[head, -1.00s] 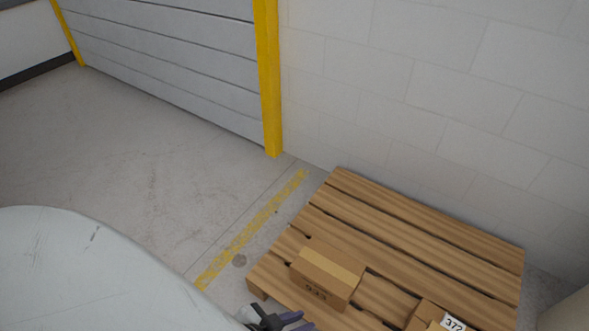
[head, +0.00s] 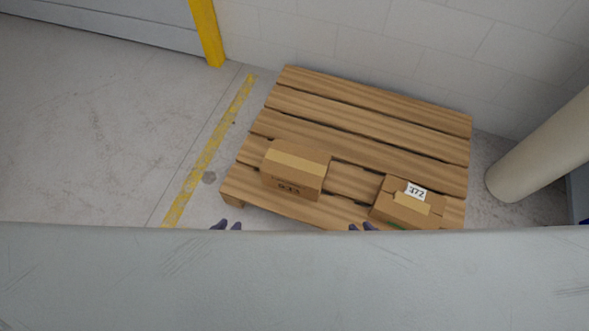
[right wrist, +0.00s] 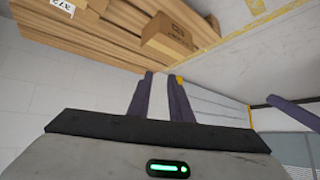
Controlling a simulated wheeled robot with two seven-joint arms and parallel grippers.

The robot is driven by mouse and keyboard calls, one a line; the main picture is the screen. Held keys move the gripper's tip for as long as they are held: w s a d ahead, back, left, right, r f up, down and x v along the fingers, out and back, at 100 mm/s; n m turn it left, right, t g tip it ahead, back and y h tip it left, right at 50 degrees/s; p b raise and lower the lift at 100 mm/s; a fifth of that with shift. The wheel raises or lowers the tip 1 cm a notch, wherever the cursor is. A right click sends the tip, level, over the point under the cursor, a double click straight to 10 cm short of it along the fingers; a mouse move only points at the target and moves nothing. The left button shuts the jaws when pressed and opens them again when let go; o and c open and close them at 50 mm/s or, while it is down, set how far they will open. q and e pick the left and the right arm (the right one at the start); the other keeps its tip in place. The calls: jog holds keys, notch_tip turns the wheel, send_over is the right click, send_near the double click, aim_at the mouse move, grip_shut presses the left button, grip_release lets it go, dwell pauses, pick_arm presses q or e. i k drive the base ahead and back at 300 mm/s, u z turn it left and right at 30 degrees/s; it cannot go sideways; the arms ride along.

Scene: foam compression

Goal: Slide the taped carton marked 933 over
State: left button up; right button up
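The taped carton marked 933 (head: 296,170) sits on the left front part of the wooden pallet (head: 375,136), a pale tape strip across its top and dark print on its near side. The right wrist view also shows this carton (right wrist: 168,38), with its print. My left gripper (head: 227,225) is in front of the pallet's near left corner, its two purple fingertips apart. My right gripper (head: 361,227) is right of and nearer than the carton, also with fingertips apart; the right wrist view shows a gap between its fingers (right wrist: 170,95). Neither touches the carton.
A second carton labelled 372 (head: 407,204) stands at the pallet's front right. A beige column (head: 540,150) is right of the pallet, and a block wall (head: 400,45) is behind it. A worn yellow floor line (head: 208,152) runs on the left. A grey surface (head: 300,280) hides the foreground.

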aim_at(299, 171)
jog(key=k, duration=0.4)
jog(key=u, duration=0.6)
jog(key=i, duration=1.1)
jog(key=u, duration=0.8)
